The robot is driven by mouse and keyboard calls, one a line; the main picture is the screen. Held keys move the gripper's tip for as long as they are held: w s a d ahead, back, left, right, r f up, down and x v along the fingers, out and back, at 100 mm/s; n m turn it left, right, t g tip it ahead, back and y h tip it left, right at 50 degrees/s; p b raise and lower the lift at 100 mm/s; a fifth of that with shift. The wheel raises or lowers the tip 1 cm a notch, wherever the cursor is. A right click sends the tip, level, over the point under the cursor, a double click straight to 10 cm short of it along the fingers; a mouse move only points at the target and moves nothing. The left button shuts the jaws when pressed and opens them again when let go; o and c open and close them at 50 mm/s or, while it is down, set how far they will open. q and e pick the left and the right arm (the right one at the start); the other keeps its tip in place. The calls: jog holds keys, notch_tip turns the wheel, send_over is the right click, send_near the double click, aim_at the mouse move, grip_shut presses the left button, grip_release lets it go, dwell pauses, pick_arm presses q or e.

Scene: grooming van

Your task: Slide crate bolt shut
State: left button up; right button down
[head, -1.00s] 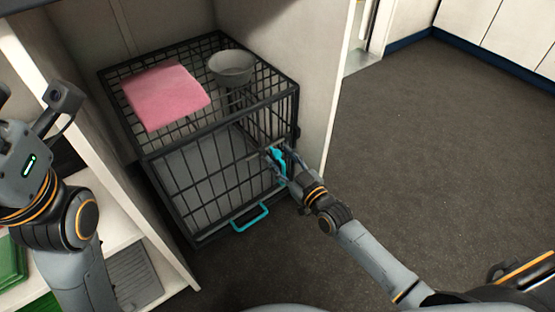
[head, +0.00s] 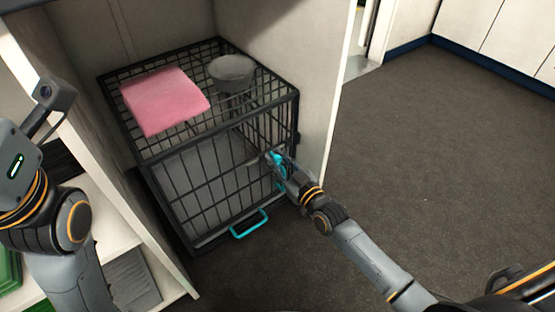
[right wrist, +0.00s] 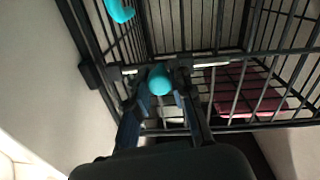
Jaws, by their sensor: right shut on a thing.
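The black wire crate (head: 215,190) stands in an alcove with its barred front door closed in the frame. My right gripper (head: 278,163) is at the right side of the crate front, shut on the teal bolt knob. In the right wrist view, the teal bolt knob (right wrist: 160,80) sits between the two fingers of the right gripper (right wrist: 162,95). Pale metal pieces of the bolt (right wrist: 210,62) show on either side of it. Whether the bolt end sits in its catch cannot be told. My left arm shows at the left edge, its fingertips out of view.
A teal handle (head: 249,224) sticks out low on the crate front. A folded pink towel (head: 163,101) and a grey bowl (head: 232,71) rest on the crate top. A white panel (head: 335,100) stands close on the right. Dark floor (head: 430,160) is clear further right.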

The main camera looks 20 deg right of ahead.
aim_at(280, 145)
jog(key=d, duration=0.1)
jog(key=w+d, duration=0.1)
jog(key=d, duration=0.1)
jog(key=shift+w+d, duration=0.1)
jog(key=shift+d, duration=0.1)
jog(key=c, duration=1.1)
grip_release()
jog(key=shift+d, duration=0.15)
jog(key=shift+c, duration=0.2)
jog(key=shift+s, duration=0.45)
jog(key=v, duration=1.1)
jog(key=shift+d, duration=0.1)
